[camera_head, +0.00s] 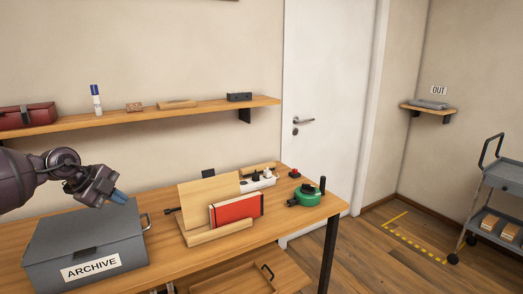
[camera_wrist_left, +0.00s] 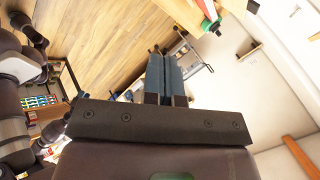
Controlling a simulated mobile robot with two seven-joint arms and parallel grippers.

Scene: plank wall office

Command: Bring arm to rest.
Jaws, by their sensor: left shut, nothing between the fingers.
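My left gripper (camera_head: 119,197) comes in from the left in the head view, over the grey box labelled ARCHIVE (camera_head: 85,248) on the wooden desk. Its blue fingertips are together and hold nothing. In the left wrist view the two fingers (camera_wrist_left: 165,75) lie side by side, closed and empty. My right gripper is not in the head view, and I cannot make it out in the wrist view.
On the desk (camera_head: 290,213) stand a wooden holder with a red book (camera_head: 237,209), a green round object (camera_head: 307,195) and a power strip (camera_head: 258,182). A wall shelf (camera_head: 190,111) runs above. An open drawer (camera_head: 245,280) sits below the desk top. A grey trolley (camera_head: 505,175) stands at right.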

